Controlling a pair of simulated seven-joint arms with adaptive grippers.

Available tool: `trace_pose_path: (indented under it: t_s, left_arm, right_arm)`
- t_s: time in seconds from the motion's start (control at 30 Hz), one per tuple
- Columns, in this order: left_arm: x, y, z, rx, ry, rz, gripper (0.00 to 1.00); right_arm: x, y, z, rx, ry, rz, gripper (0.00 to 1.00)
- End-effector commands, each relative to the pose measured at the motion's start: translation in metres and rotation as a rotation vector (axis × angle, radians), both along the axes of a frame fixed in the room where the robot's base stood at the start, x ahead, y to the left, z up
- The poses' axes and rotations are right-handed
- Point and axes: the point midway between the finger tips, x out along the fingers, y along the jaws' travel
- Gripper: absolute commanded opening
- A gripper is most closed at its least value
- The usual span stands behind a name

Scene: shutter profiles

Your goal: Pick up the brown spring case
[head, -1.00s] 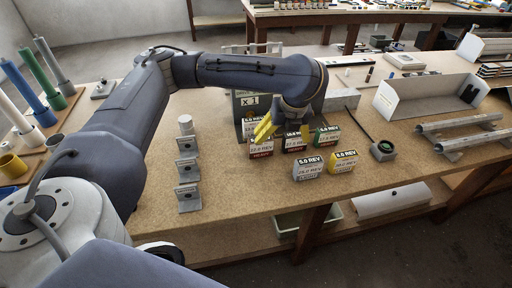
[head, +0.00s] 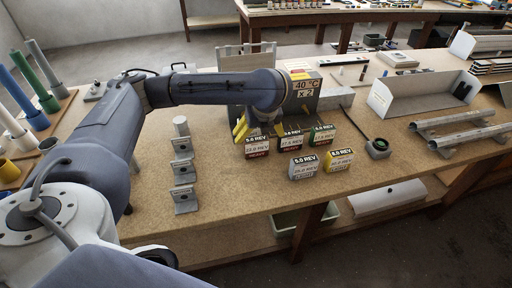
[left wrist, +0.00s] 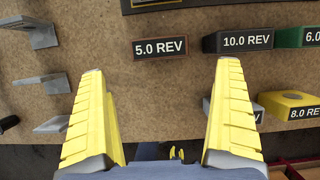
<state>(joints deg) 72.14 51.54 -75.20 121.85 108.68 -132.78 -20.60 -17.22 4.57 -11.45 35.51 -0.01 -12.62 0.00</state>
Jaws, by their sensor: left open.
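The brown spring case, labelled 5.0 REV, stands at the left end of the back row of cases. In the head view its front label (head: 257,146) shows, and my gripper hides part of its top. In the left wrist view the case (left wrist: 160,48) lies just beyond and between the fingertips. My left gripper (head: 244,132) is open, its yellow fingers pointing down above and at the left of the case. The wide-apart fingers also show in the left wrist view (left wrist: 160,67), with nothing between them. My right gripper does not show.
A black case (head: 291,142) and a green case (head: 322,136) stand right of it. A grey case (head: 303,166) and a yellow case (head: 339,161) are in front. Grey brackets (head: 185,172) stand at left. A box marked 40 °C (head: 306,88) is behind.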

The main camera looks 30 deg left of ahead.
Motion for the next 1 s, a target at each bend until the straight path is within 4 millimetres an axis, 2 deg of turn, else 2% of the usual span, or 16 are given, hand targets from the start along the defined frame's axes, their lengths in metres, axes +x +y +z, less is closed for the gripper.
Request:
trace_pose_path:
  t_s: [0.3, 0.77, 1.0]
  left_arm:
    - [0.009, 0.01, -0.034, 0.0, 0.002, 0.002, 1.0]
    - [0.015, 0.016, -0.051, 0.0, 0.0, 0.002, 1.0]
    - [0.021, 0.022, -0.073, -0.001, 0.003, 0.003, 1.0]
  right_arm:
    - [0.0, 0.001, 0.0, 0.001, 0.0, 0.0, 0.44]
    - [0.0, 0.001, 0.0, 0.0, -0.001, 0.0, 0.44]
    - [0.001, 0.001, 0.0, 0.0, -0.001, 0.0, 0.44]
